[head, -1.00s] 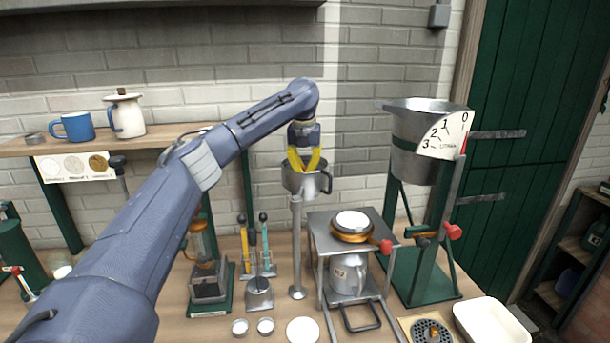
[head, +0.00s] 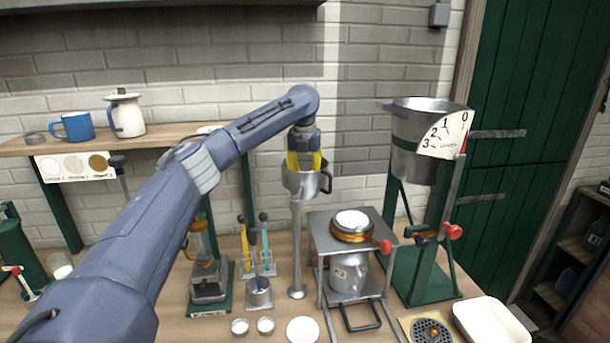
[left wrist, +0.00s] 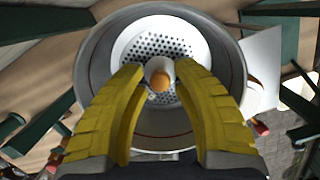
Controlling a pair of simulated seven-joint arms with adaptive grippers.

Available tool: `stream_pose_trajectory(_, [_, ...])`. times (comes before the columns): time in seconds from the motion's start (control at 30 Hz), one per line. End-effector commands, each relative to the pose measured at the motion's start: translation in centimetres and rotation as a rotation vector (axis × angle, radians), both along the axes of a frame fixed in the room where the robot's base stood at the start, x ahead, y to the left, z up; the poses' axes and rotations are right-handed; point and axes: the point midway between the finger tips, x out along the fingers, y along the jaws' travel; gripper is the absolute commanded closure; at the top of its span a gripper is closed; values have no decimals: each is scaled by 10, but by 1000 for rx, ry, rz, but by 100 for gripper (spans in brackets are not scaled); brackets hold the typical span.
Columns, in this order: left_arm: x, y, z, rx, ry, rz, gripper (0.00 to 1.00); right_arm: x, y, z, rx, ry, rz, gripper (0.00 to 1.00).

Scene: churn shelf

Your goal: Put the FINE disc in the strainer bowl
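The strainer bowl (head: 297,183) is a metal cup with a side handle, on top of an upright post. My left gripper (head: 304,162) points down into the bowl's mouth. Its yellow fingertips (left wrist: 160,66) are close on both sides of the knob and seem to touch it. Whether the disc rests on the bowl's floor is unclear. My right gripper is not in view.
A metal stand (head: 322,238) with a pan on top is right of the post. The large dial-marked bucket (head: 410,150) stands beyond it. Another perforated disc (head: 431,333) lies on a board beside a white tray (head: 492,322).

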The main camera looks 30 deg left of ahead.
Motion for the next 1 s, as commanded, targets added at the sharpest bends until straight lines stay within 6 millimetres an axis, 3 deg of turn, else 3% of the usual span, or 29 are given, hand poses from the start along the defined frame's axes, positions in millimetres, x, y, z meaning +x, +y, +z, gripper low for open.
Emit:
stream_pose_trajectory(0.17, [-2,-1,17,0,-2,-1,73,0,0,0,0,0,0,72])
stream_pose_trajectory(0.6, [-12,-6,91,0,-2,-1,73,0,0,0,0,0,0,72])
stream_pose_trajectory(1.0, [-17,-7,119,0,0,0,73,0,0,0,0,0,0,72])
